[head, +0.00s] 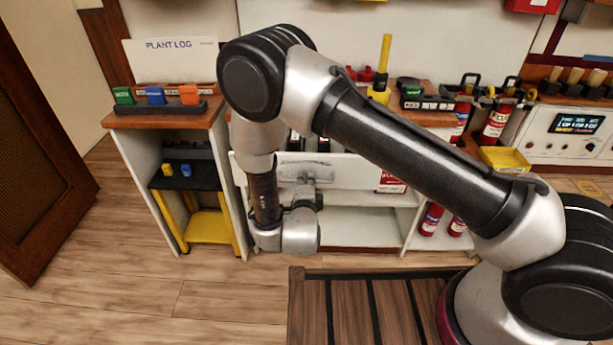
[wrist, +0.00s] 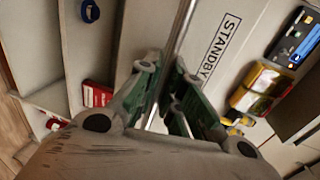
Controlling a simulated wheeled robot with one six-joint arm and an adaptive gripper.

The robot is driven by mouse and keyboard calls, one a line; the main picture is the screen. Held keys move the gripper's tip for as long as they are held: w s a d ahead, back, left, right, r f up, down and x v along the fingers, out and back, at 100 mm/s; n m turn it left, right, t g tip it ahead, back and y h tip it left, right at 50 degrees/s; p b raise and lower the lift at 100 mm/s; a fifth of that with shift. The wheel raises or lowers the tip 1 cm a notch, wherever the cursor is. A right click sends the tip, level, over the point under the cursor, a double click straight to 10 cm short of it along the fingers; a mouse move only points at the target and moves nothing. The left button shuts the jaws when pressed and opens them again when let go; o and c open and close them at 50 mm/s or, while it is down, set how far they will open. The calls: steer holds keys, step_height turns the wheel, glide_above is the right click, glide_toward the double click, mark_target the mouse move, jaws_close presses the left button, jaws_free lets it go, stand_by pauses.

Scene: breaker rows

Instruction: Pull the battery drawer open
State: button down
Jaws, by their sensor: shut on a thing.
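The battery drawer shows in the head view as a wide white front (head: 350,171) below the counter, partly hidden behind my arm. Dark upright items show just above its top edge; I cannot tell how far out the drawer stands. My gripper (head: 303,186) is at this front, mostly hidden by my own wrist. In the wrist view my gripper (wrist: 166,100) has its green-grey fingers closed around a long thin metal handle bar (wrist: 183,28). A pale panel marked STANDBY (wrist: 222,50) lies beside the bar.
A shelf unit with a yellow-framed stand (head: 208,226) is at the left. Red cylinders (head: 431,219) stand on the low shelf at the right. A slatted wooden platform (head: 375,310) lies in front. The wooden floor (head: 130,290) at left is clear.

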steer(key=shift+s, duration=2.65)
steer(key=c, duration=1.5)
jaws_free()
steer(key=shift+c, duration=0.2)
steer(key=shift+a, duration=0.1)
